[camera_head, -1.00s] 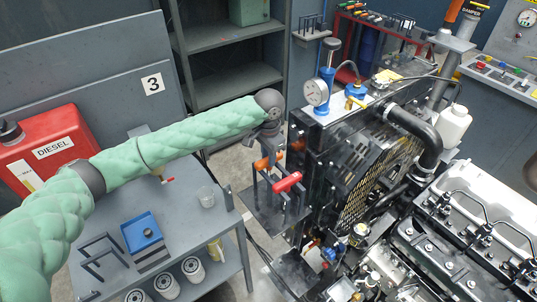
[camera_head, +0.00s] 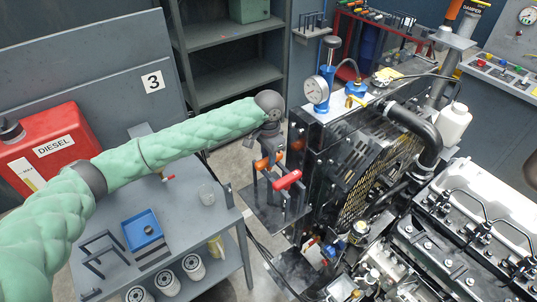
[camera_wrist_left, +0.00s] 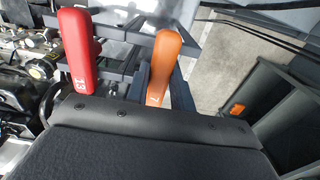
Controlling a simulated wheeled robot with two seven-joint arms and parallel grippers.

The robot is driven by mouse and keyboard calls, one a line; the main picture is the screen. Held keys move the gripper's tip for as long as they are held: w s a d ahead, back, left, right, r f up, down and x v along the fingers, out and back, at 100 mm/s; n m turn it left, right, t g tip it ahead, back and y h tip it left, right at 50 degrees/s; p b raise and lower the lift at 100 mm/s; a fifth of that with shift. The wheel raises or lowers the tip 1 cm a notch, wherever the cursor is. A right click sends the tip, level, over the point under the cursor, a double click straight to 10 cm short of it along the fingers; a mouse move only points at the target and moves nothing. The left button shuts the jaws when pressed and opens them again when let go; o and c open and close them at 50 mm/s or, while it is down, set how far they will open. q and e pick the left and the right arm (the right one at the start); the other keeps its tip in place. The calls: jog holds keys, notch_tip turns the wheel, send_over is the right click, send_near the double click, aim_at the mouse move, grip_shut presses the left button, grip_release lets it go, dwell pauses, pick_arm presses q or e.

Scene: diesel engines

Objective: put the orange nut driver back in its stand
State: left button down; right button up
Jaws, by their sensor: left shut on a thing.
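The orange nut driver (camera_wrist_left: 158,70), marked 7, stands with its handle up in the left wrist view, right of a red-handled driver (camera_wrist_left: 77,50) marked 13. In the head view its orange handle (camera_head: 262,163) shows just below my left gripper (camera_head: 269,148), near the red handle (camera_head: 288,180). My left gripper is shut on the orange nut driver at the dark stand (camera_head: 274,196). The driver's lower shaft is hidden, so I cannot tell how it sits in the stand. My right gripper is out of view.
The engine with its black radiator (camera_head: 352,178) stands close on the right. A red diesel can (camera_head: 48,148) stands at far left.

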pick_arm(q)
jog(key=c, duration=0.8)
grip_release()
jog(key=shift+o, duration=0.2)
jog(key=shift+r, duration=1.8)
notch_tip(320, 180, up, 6)
jog(key=shift+f, duration=0.1)
dwell(0.3)
dwell(0.4)
